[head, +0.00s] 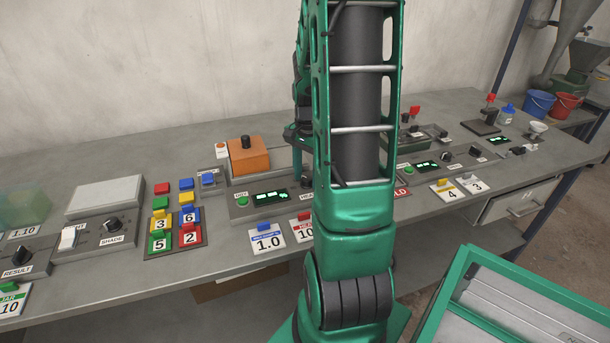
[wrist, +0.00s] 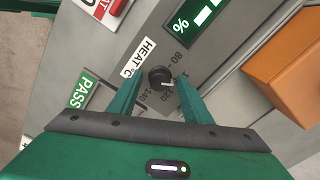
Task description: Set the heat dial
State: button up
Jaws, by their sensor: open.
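The heat dial (wrist: 160,76) is a small round black knob with a white pointer mark, on a grey panel beside the white "HEAT °C" label (wrist: 138,57). Its printed scale shows 80, 120 and 140; another number is partly covered by a finger. The pointer mark faces the lower right in the wrist view, on the 120 side of the covered number. My gripper (wrist: 158,83) is open, with one green finger on each side of the dial. I cannot tell whether the fingers touch it. In the head view my arm hides the dial.
A green digital display (wrist: 203,15) marked % and an orange box (wrist: 285,80) are close to the dial. A green PASS tag (wrist: 82,90) lies on the other side. The head view shows more of the grey bench (head: 215,262), with coloured blocks (head: 187,216) to the left.

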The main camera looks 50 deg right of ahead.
jog(key=shift+c, duration=0.4)
jog(key=c, duration=1)
jog(key=shift+d, duration=0.2)
jog(key=shift+a, duration=0.15)
jog(key=shift+n, duration=0.3)
jog(key=n, duration=0.4)
jog(key=shift+n, duration=0.4)
jog(key=n, duration=0.6)
jog(key=shift+n, duration=0.4)
